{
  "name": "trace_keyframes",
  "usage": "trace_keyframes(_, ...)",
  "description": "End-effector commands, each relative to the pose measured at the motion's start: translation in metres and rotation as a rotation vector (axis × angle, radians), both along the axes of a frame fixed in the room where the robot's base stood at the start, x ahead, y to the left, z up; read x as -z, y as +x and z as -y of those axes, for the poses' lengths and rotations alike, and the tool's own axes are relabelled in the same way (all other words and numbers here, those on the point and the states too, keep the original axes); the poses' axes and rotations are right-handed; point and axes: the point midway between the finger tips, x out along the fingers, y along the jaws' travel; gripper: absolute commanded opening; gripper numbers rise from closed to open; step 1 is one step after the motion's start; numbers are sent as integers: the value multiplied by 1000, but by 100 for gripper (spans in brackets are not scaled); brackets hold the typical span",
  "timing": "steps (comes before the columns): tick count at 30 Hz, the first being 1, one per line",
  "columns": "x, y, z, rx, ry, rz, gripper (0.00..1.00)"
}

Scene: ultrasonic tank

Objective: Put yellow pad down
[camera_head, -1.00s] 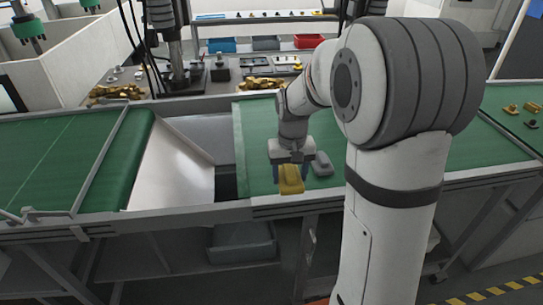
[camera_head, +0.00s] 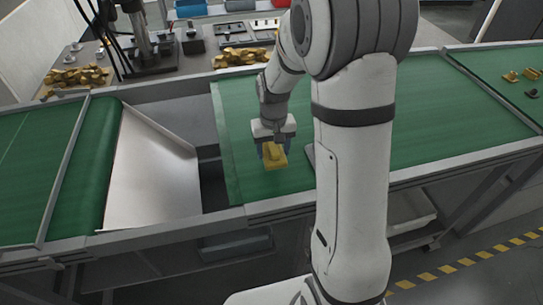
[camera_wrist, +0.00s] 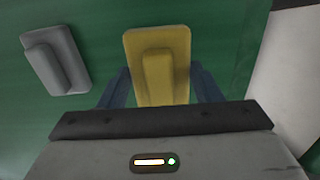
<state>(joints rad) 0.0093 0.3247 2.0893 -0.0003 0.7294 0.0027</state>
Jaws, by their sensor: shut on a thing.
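The yellow pad (camera_head: 275,157) is at my gripper (camera_head: 274,146), over the near left part of the right-hand green conveyor belt (camera_head: 243,180). In the wrist view the yellow pad (camera_wrist: 158,60) has a raised block on a flat plate, and the blue-grey fingers of my gripper (camera_wrist: 158,88) stand on both sides of it, shut on it. I cannot tell whether the pad touches the belt. A grey pad (camera_wrist: 57,62) of similar shape lies on the belt beside it; in the head view it is mostly hidden behind my arm.
A pale sloping metal chute (camera_head: 152,170) and a dark gap lie left of the belt. Several small yellow and dark parts (camera_head: 520,78) lie at the belt's far right. A bench with brass-coloured parts (camera_head: 75,78) stands behind.

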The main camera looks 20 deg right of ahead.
Motion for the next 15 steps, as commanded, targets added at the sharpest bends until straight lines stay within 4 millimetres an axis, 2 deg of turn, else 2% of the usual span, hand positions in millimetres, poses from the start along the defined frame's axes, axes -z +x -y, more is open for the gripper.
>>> trace_keyframes(9, 37, 0, -3, -7, 0, -1, 40)
trace_keyframes(15, 38, 0, -3, -8, 0, 1, 40)
